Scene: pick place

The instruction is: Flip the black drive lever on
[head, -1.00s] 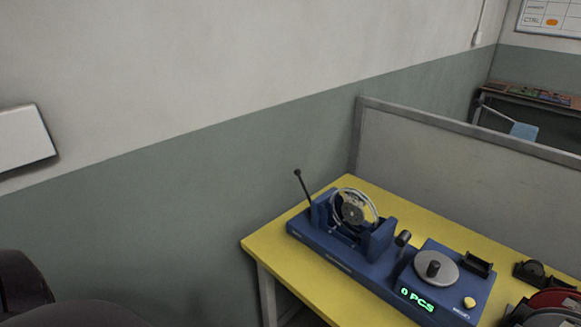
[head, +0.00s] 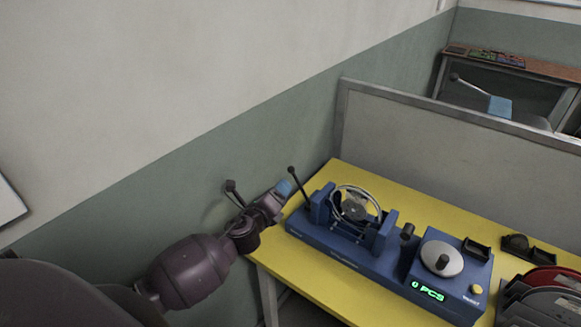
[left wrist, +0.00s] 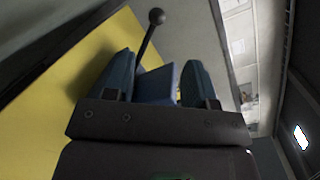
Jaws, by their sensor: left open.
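The black drive lever (head: 299,187), a thin rod with a ball knob, rises from the left end of the blue machine (head: 335,243) and leans up to the left. My left gripper (head: 283,189), with blue fingertips, is just left of the lever in the head view, apart from it as far as I can tell. In the left wrist view my open left gripper (left wrist: 157,82) has its two blue fingers spread. The lever (left wrist: 147,40) shows beyond them, between their tips, with its knob at the top. My right gripper is not in view.
The machine stands on a yellow table (head: 410,199) and carries a metal wheel (head: 355,203), a round plate (head: 441,258) and a green "0 PCS" display (head: 427,290). A grey partition (head: 450,150) stands behind. Dark and red round items (head: 552,280) are at the right.

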